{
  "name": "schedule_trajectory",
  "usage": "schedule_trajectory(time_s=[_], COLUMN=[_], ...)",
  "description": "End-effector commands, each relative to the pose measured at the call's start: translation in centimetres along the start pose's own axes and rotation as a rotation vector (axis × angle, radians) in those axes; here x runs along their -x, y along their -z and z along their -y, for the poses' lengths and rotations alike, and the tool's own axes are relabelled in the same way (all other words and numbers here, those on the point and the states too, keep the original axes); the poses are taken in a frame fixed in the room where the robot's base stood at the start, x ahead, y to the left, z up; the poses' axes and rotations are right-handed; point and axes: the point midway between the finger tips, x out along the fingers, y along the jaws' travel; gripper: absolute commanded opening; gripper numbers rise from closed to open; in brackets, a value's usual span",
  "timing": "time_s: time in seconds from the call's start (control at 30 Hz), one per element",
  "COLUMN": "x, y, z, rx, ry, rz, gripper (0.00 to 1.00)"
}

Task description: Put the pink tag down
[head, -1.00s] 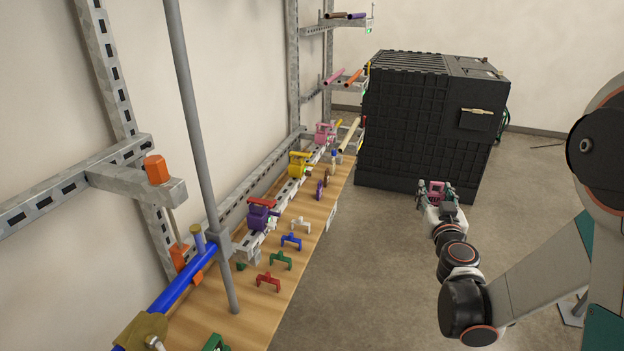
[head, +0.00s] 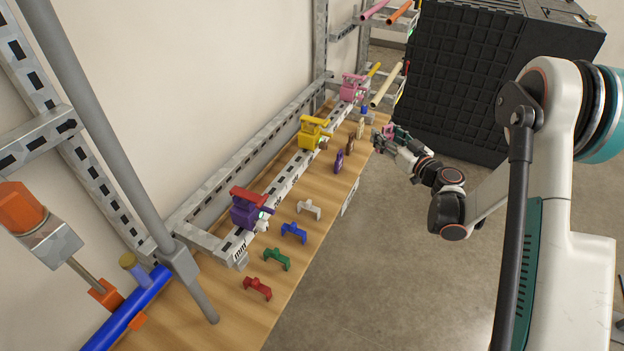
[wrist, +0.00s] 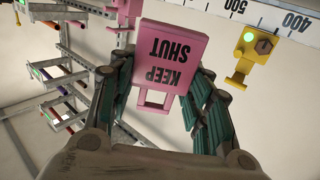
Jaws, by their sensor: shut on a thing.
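The pink tag (wrist: 168,58) shows large in the wrist view, with the words KEEP SHUT upside down and an open loop at its lower end. My gripper (wrist: 160,92) is shut on it, with a finger at each side. In the head view my gripper (head: 384,137) is at the right edge of the wooden bench (head: 243,318), towards its far end, and only a little pink of the tag (head: 388,130) shows there. I cannot tell from these views how high the tag is above the bench.
A rail along the bench carries a purple clamp (head: 248,210), a yellow clamp (head: 313,132) and a pink clamp (head: 352,88). Several coloured clips, such as the red one (head: 257,288), stand in a row on the bench. A black crate (head: 480,80) stands behind my gripper.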

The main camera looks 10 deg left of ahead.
Motion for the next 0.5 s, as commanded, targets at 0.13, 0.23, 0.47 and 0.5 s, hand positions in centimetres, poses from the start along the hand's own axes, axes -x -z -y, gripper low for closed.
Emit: schedule_trajectory(time_s=[0.13,0.23,0.47,0.5], x=[-0.2,0.5,3.1,3.5], y=[-5.6,-9.0,-14.6,-15.2], z=[0.7,1.6,3.1,3.3], rx=[0.006,0.011,0.021,0.022], ry=[0.195,0.324,0.541,0.564], rz=[-0.001,-0.005,-0.014,-0.015], gripper=[0.33,0.33,0.33,0.33])
